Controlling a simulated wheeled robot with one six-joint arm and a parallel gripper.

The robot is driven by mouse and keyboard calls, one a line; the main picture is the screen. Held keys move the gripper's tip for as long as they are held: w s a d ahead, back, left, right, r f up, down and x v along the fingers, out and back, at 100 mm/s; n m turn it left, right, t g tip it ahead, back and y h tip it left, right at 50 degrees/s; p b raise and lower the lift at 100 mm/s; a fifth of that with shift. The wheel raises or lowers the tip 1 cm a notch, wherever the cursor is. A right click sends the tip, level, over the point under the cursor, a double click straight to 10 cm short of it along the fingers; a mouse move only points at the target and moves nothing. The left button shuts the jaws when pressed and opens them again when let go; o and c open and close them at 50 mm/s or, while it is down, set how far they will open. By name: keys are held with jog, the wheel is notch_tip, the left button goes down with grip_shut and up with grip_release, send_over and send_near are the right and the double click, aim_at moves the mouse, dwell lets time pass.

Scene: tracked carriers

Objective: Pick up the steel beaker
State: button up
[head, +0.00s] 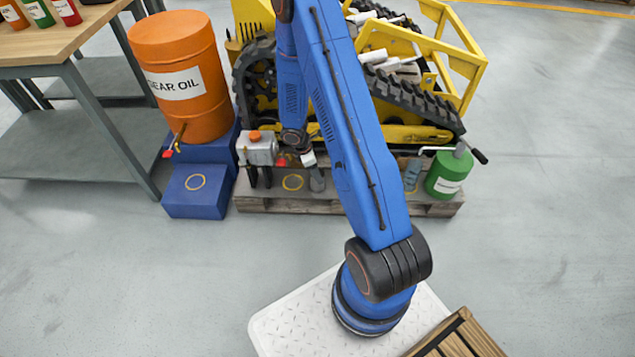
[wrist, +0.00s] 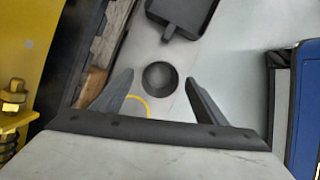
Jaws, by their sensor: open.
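The steel beaker (wrist: 160,77) shows in the wrist view as a dark round shape seen from above. It lies between the two dark fingers of my gripper (wrist: 158,74), with a gap on each side. My gripper is open and holds nothing. In the head view my gripper (head: 313,170) is low over the pallet, just right of a yellow ring. My blue arm partly hides it there, and I cannot clearly separate beaker from fingers in that view.
A grey tank with an orange cap (head: 257,149) stands left on the wooden pallet (head: 330,206). A yellow tracked carrier (head: 405,133) is behind. A green can with a crank (head: 447,178) stands right. An orange drum (head: 185,85) and blue step (head: 198,205) are left.

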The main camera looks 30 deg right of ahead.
aim_at(316, 188)
jog(key=shift+x, duration=1.4)
jog(key=c, duration=1.5)
